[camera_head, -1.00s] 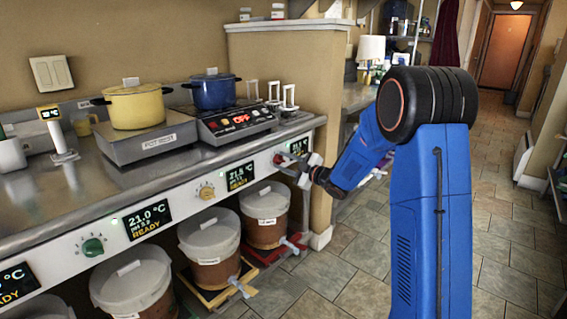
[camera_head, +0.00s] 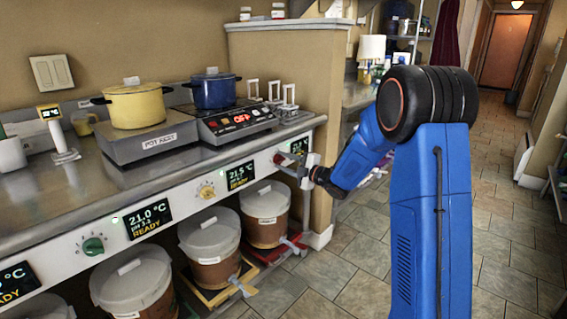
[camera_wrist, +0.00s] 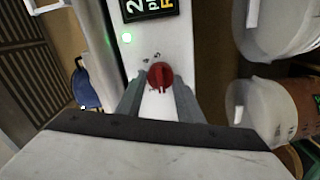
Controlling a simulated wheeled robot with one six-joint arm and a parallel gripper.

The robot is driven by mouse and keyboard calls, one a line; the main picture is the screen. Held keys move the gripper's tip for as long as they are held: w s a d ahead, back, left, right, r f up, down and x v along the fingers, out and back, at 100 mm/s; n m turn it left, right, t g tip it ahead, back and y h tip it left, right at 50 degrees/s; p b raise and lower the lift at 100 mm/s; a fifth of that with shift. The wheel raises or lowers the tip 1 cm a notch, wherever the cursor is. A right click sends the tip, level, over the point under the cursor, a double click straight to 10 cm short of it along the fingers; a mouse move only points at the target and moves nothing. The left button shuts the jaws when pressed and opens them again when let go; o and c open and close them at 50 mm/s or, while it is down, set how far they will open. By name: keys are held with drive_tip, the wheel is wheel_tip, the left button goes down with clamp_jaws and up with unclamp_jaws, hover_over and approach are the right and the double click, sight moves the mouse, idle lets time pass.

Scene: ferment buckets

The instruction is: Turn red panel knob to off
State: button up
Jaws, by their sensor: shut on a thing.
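The red panel knob (camera_wrist: 160,76) sits on the white panel in the wrist view, with a narrow raised grip. My gripper (camera_wrist: 160,84) has one finger on each side of it and is shut on it. In the head view the red knob (camera_head: 279,159) shows at the right end of the panel, with my gripper (camera_head: 291,168) reaching it from the right. Small marks show on the panel above the knob in the wrist view, too blurred to read.
The panel also carries a yellow knob (camera_head: 206,192) and a green knob (camera_head: 93,246). Lidded buckets (camera_head: 210,240) stand below it. A yellow pot (camera_head: 137,107) and a blue pot (camera_head: 214,92) stand on the counter above. The tiled floor at right is free.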

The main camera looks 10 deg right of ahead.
drive_tip(key=shift+f, duration=0.1)
drive_tip(key=o, duration=1)
drive_tip(key=shift+s+d, duration=0.1)
drive_tip(key=v, duration=1.7)
drive_tip(key=shift+s, duration=0.1)
drive_tip(key=s+d+r+m+g+h, duration=0.1)
drive_tip(key=s+d+r+m+h, duration=0.2)
drive_tip(key=s+m+h, duration=0.35)
drive_tip(key=s+d+r+m+g+h, duration=0.2)
drive_tip(key=s+m+h, duration=0.4)
drive_tip(key=s+m, duration=0.2)
drive_tip(key=s+a+f+m+g, duration=0.2)
drive_tip(key=s, duration=0.7)
drive_tip(key=s+a+f+m+g+y, duration=0.1)
drive_tip(key=s+a+f+m+g, duration=0.1)
drive_tip(key=s, duration=0.7)
drive_tip(key=s+a+f+m+g+y, duration=0.1)
drive_tip(key=s+a+f+m+g, duration=0.1)
drive_tip(key=s, duration=0.7)
drive_tip(key=shift+s+a+m+g, duration=0.2)
drive_tip(key=shift+a+m, duration=0.15)
drive_tip(key=shift+a, duration=0.1)
drive_tip(key=shift+s+a+m+g, duration=0.2)
drive_tip(key=shift+a+m, duration=0.1)
drive_tip(key=shift+a, duration=0.2)
